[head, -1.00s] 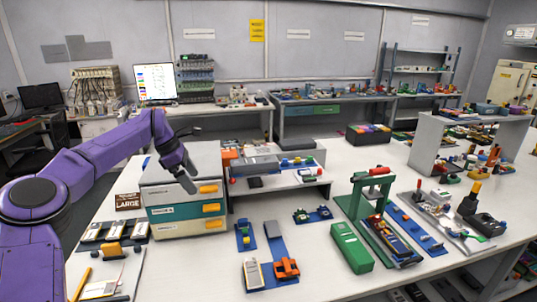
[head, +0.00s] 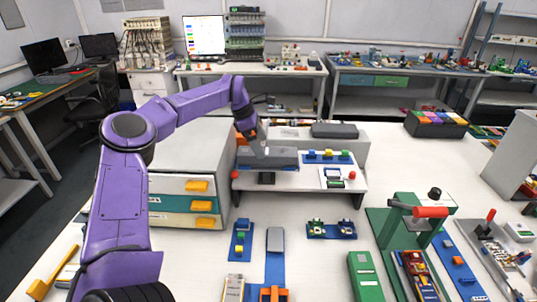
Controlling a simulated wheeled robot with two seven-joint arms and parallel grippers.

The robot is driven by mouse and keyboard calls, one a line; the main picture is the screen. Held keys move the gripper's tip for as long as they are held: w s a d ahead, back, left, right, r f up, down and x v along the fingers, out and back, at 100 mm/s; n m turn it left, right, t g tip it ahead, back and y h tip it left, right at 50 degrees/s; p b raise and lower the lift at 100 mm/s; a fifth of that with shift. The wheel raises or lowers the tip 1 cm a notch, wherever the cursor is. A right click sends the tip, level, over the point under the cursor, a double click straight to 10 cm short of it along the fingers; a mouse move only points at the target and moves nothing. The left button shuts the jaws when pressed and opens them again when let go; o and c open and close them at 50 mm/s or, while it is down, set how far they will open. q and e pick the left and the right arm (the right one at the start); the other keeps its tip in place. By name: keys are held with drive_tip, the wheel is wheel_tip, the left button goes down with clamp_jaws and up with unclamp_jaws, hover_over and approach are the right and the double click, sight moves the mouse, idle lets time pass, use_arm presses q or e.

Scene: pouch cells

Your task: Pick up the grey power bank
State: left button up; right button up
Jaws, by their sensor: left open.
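My left gripper (head: 258,144) is open, pointing down over the left part of the white raised shelf (head: 290,181). Its fingertips are just above or in front of a flat grey block (head: 268,159) lying there; contact cannot be told. A dark grey rounded case (head: 335,130) lies at the back of the shelf. Which of these grey things is the power bank is not clear from the picture.
A drawer cabinet (head: 170,160) with yellow handles stands left of the shelf, below my left arm. Blue, yellow and green pieces (head: 327,155) are on the shelf's right. A green press (head: 415,225) with a red handle stands at right. White table is bare between stations.

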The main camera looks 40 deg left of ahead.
sight(266, 151)
use_arm(q)
drive_tip(key=p+x, duration=0.1)
drive_tip(key=x, duration=0.2)
drive_tip(key=w+p+x, duration=0.1)
drive_tip(key=x, duration=0.2)
drive_tip(key=shift+w+a, duration=0.1)
drive_tip(key=shift+s+r, duration=0.1)
drive_tip(key=shift+s, duration=0.2)
drive_tip(key=shift+c, duration=0.3)
drive_tip(key=shift+w, duration=0.1)
drive_tip(key=c, duration=1.3)
